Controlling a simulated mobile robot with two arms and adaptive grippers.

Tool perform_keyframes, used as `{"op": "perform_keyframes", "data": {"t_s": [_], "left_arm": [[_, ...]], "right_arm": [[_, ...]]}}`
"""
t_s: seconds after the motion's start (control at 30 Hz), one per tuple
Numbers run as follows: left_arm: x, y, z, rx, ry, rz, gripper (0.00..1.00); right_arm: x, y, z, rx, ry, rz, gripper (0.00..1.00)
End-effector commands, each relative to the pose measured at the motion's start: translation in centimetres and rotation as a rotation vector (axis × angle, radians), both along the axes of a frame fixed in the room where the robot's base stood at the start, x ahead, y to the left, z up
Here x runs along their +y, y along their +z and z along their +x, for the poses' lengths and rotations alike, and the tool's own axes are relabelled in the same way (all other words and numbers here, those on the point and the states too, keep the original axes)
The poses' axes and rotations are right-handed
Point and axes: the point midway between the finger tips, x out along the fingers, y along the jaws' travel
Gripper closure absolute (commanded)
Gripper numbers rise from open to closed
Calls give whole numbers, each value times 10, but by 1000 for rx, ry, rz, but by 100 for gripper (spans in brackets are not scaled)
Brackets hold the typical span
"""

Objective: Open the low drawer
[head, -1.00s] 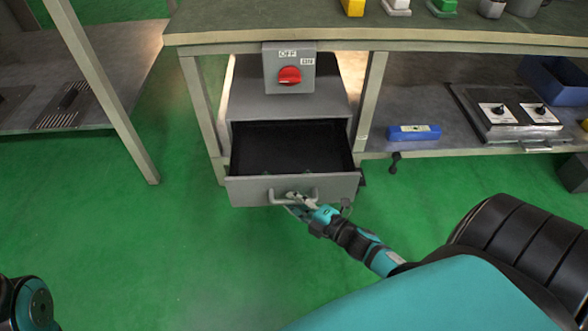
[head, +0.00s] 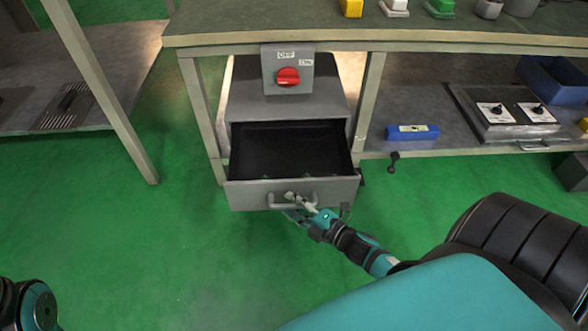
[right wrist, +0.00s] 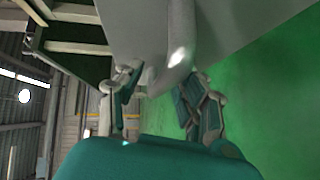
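The grey low drawer (head: 240,195) stands pulled out of its cabinet under the workbench, and its dark, empty-looking inside shows in the head view. A light bar handle (head: 275,204) is on its front; the handle also shows large in the right wrist view (right wrist: 180,45). My right gripper (head: 292,205) is at the handle, with one finger over the bar and the other below it. My left gripper is not in view.
A switch box with a red knob (head: 288,77) hangs above the drawer cabinet (head: 290,105). Table legs (head: 202,110) stand beside it. A blue block (head: 412,132) and a two-knob hotplate (head: 505,110) lie on the right shelf. Green floor (head: 160,240) in front is clear.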

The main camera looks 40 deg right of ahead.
Motion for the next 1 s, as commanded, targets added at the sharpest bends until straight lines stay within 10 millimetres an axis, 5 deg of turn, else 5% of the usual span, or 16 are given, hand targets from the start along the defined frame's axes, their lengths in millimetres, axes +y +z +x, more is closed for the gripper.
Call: {"op": "perform_keyframes", "data": {"t_s": [0.17,0.7,1.0], "left_arm": [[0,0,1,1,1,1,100],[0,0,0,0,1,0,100],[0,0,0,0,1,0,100]], "right_arm": [[-3,0,-10,3,-1,-1,62],[-26,14,-105,1,0,1,62],[-29,16,-116,-1,0,0,62]]}}
